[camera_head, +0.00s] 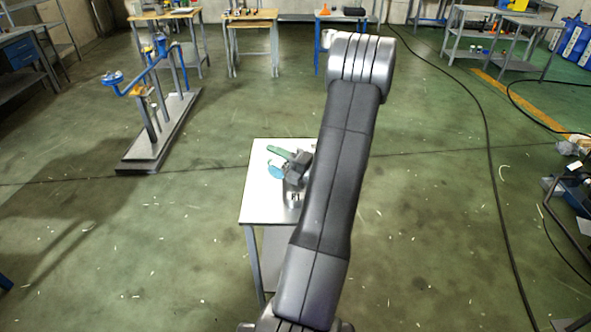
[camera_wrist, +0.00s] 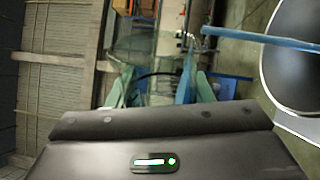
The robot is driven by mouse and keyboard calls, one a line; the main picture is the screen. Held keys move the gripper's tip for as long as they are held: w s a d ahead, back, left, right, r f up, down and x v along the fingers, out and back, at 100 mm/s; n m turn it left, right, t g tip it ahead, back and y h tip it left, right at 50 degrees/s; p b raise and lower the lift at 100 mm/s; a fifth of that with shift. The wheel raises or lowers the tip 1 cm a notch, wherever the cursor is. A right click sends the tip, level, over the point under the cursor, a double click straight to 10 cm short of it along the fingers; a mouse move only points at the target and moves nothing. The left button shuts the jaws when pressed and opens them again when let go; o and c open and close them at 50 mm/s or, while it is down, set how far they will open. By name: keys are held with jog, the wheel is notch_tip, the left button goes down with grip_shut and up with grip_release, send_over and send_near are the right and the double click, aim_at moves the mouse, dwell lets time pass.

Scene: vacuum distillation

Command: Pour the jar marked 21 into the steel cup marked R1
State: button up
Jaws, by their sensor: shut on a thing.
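My gripper (camera_wrist: 160,88) has green fingers, which show at left and right of centre in the wrist view. They are shut on a clear glass jar (camera_wrist: 150,48), seen through as a pale outline; its number is not readable. In the head view my gripper (camera_head: 275,162) is over the white-topped table, partly hidden by my arm. A shiny steel object (camera_head: 292,194), probably the cup, stands on the table just below it. A large rounded grey metal shape (camera_wrist: 290,68) with a bright rim fills the wrist view's right side, possibly the same cup. No R1 mark is legible.
The white table (camera_head: 262,208) is small, its right part hidden by my arm. A blue-and-grey stand (camera_head: 160,130) is on the floor to the left. Benches (camera_head: 250,20) line the back. A black cable (camera_head: 490,150) runs along the right. Much green floor is clear.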

jog(key=shift+w+d+f+m+p, duration=0.15)
jog(key=shift+f+m+p, duration=0.15)
jog(key=shift+m+p, duration=0.75)
dwell(0.6)
jog(key=shift+r+p, duration=0.15)
jog(key=shift+p, duration=0.45)
